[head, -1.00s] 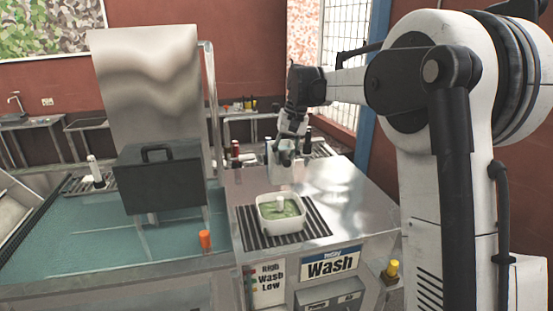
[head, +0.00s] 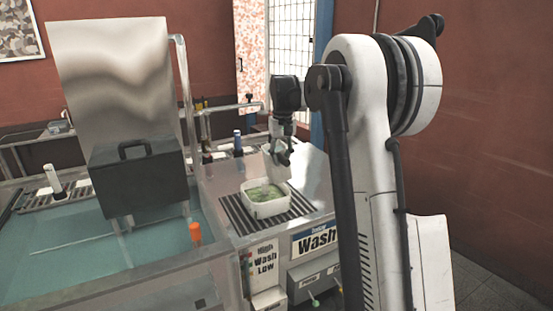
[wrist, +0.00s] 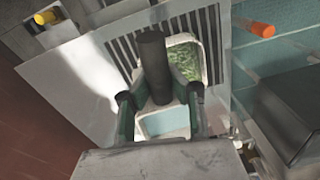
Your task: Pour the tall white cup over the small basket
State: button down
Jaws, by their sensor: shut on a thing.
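The small basket (head: 267,208) is white and holds green stuff. It sits on a dark slatted grate on the steel counter; in the wrist view it (wrist: 206,60) shows behind the gripper. My gripper (head: 281,153) is above and slightly behind the basket. In the wrist view my gripper (wrist: 160,98) is shut on the tall white cup (wrist: 166,124), whose pale bluish face shows between the fingers. In the head view the cup is partly hidden by the gripper, so its tilt is unclear. A dark cylindrical shape (wrist: 152,62) covers part of the basket in the wrist view.
A dark box with a handle (head: 138,178) stands left on the teal surface. An orange cylinder (head: 195,233) is near the front edge of that surface. The grate (head: 236,213) has bare slats around the basket.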

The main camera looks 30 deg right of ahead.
jog(key=h, duration=0.4)
jog(key=shift+a+g, duration=0.1)
jog(key=shift+g, duration=0.2)
notch_tip(320, 180, down, 7)
jog(key=a+g+h+b, duration=0.2)
jog(key=h+b, duration=1)
jog(key=b, duration=0.2)
jog(key=shift+w, duration=0.25)
jog(key=shift+b, duration=0.3)
jog(key=shift+a, duration=0.1)
